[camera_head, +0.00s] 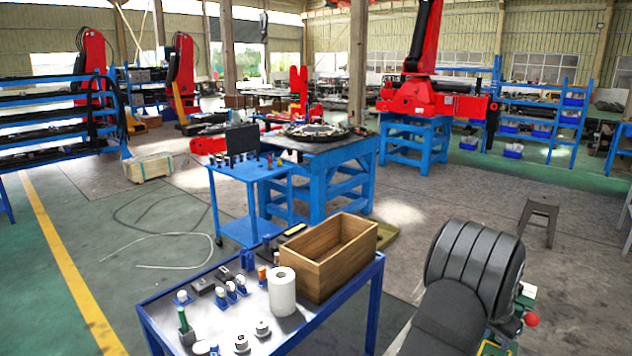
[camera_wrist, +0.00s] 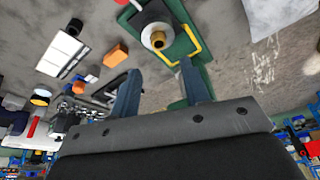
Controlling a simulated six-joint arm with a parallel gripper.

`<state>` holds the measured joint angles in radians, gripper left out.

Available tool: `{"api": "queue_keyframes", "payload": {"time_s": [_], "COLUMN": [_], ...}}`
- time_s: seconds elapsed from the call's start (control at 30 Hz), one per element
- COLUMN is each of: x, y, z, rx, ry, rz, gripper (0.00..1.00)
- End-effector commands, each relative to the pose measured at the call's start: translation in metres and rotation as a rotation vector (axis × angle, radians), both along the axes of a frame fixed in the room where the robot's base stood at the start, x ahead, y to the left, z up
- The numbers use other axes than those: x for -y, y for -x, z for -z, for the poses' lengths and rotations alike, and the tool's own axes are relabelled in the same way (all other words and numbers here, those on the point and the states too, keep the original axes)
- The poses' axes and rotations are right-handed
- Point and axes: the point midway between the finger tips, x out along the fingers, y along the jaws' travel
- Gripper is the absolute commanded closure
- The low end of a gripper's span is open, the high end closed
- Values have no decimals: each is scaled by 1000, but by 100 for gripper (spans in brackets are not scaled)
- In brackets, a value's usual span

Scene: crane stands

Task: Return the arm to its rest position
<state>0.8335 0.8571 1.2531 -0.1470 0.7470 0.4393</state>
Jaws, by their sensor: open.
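My gripper (camera_wrist: 160,67) shows in the wrist view as two blue-grey fingers set well apart. The gap between them is empty and the gripper holds nothing. Beyond the fingertips is a green thing with a yellow outline and a round part (camera_wrist: 155,37) on it; I cannot tell if it is near. In the head view my thick dark grey arm fills the lower right, and my fingers cannot be made out there.
A blue-framed table (camera_head: 372,300) bears an open wooden box (camera_head: 318,276), a white roll (camera_head: 282,291) and several small bottles. A blue cart (camera_head: 236,232) and a blue workbench (camera_head: 335,160) stand behind. A stool (camera_head: 540,212) stands at right. Floor at left is largely open, with loose cable.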

Motion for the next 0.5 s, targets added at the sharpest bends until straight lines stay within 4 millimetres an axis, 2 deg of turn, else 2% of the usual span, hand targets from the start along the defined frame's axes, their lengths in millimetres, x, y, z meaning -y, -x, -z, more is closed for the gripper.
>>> {"api": "queue_keyframes", "payload": {"time_s": [0.03, 0.4, 0.43, 0.5], "x": [3, 20, 21, 21], "y": [0, -7, -8, -8], "z": [18, 81, 67, 51], "rx": [-8, -6, -1, -1], "ry": [-8, -6, -1, 0], "rz": [0, 1, 0, 0], "gripper": [57, 57, 57, 57]}}
